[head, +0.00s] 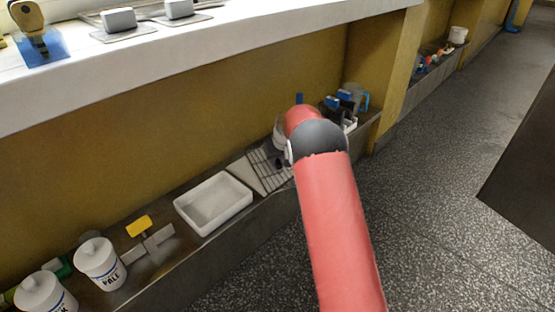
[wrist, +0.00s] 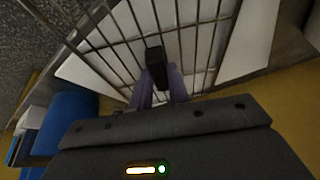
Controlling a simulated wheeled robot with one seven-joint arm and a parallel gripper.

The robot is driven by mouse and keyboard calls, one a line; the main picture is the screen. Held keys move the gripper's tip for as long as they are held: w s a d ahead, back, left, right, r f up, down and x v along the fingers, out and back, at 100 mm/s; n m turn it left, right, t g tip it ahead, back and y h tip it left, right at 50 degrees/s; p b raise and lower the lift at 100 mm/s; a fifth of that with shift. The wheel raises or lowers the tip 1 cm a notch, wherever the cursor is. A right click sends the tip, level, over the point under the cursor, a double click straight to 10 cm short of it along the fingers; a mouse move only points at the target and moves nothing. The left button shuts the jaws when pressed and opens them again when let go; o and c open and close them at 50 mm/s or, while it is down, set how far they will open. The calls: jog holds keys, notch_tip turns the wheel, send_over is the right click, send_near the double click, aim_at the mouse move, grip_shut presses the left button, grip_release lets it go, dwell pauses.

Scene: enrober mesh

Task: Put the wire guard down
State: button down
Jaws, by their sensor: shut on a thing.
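The wire guard (wrist: 154,57) is a grid of thin metal bars, and a dark block, seemingly its grip, stands between my fingers. My gripper (wrist: 160,88) is shut on it at that block. In the head view the guard (head: 268,170) shows as a dark-barred grid just left of my arm, over the low metal ledge beside the white tray. Pale flat surfaces show behind the bars in the wrist view. I cannot tell whether the guard touches what is below it.
A white empty tray (head: 213,203) sits on the low ledge (head: 185,247). Blue and dark items (head: 345,98) crowd the ledge beyond my arm.

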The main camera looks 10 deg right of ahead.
jog(key=shift+f, duration=0.15)
jog(key=c, duration=1.3)
grip_release()
